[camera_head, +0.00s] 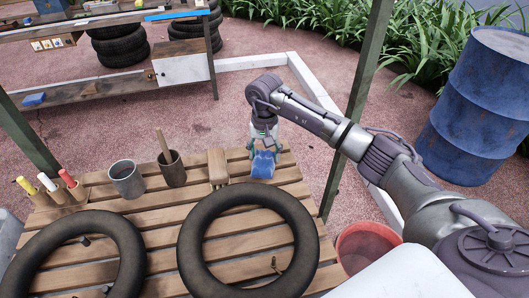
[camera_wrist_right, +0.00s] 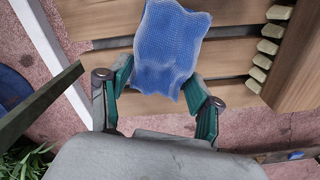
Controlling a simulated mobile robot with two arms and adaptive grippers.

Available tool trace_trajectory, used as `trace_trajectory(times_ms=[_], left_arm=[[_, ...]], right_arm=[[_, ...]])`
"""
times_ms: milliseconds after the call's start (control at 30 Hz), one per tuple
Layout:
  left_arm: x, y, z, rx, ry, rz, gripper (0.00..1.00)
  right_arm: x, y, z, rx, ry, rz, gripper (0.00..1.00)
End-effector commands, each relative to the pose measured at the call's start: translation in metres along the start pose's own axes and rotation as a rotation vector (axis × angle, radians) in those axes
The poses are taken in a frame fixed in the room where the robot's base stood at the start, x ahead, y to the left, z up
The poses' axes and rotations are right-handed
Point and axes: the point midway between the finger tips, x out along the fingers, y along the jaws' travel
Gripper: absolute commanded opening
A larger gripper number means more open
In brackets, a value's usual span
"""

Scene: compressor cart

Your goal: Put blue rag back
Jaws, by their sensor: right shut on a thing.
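A blue rag (camera_head: 262,165) is at the back right of the slatted wooden table (camera_head: 160,240) in the head view. My right gripper (camera_head: 264,149) reaches down over it from the right and is shut on it. In the right wrist view the textured blue rag (camera_wrist_right: 170,48) sits between the teal fingers of my right gripper (camera_wrist_right: 156,85), with wooden slats behind it. I cannot tell whether the rag touches the slats. Another small blue piece (camera_head: 34,99) lies on the lower shelf of the bench at the far left. My left gripper is not in view.
Left of the rag lie a wooden brush (camera_head: 218,167), a brown cup (camera_head: 172,169) with a stick, a grey cup (camera_head: 126,180) and a marker holder (camera_head: 56,193). Two inner tubes, left (camera_head: 78,212) and right (camera_head: 248,186), cover the front. A red bucket (camera_head: 368,246) stands right of the table.

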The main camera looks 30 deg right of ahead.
Motion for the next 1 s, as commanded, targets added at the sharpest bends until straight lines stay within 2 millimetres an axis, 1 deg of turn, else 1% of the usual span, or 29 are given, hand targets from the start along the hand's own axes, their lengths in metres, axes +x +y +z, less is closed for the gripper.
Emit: trace_trajectory(times_ms=[33, 67, 100, 200, 500, 600, 633, 767, 1000], left_arm=[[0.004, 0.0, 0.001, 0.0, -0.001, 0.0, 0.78], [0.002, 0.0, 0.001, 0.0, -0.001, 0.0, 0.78], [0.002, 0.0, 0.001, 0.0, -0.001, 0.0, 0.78], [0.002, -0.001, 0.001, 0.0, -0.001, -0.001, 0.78], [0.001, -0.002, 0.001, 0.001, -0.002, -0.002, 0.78], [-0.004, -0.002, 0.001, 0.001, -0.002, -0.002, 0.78], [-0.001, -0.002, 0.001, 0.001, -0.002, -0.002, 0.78], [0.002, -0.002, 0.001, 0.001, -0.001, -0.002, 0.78], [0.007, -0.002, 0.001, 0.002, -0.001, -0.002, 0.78]], right_arm=[[0.003, 0.0, 0.0, 0.0, 0.001, 0.0, 0.36], [0.002, 0.0, 0.0, 0.0, 0.001, 0.0, 0.67], [0.002, 0.0, 0.0, 0.0, 0.001, 0.0, 0.74], [0.002, 0.0, 0.0, 0.0, 0.0, 0.0, 0.89], [0.001, 0.0, 0.0, 0.0, 0.0, 0.0, 0.89], [-0.004, 0.0, 0.0, 0.0, 0.0, -0.001, 0.89], [-0.006, 0.0, -0.001, 0.0, 0.002, -0.001, 0.89], [-0.027, -0.001, -0.001, -0.001, 0.005, -0.003, 0.89], [-0.08, 0.0, -0.001, 0.0, 0.004, -0.003, 0.89]])
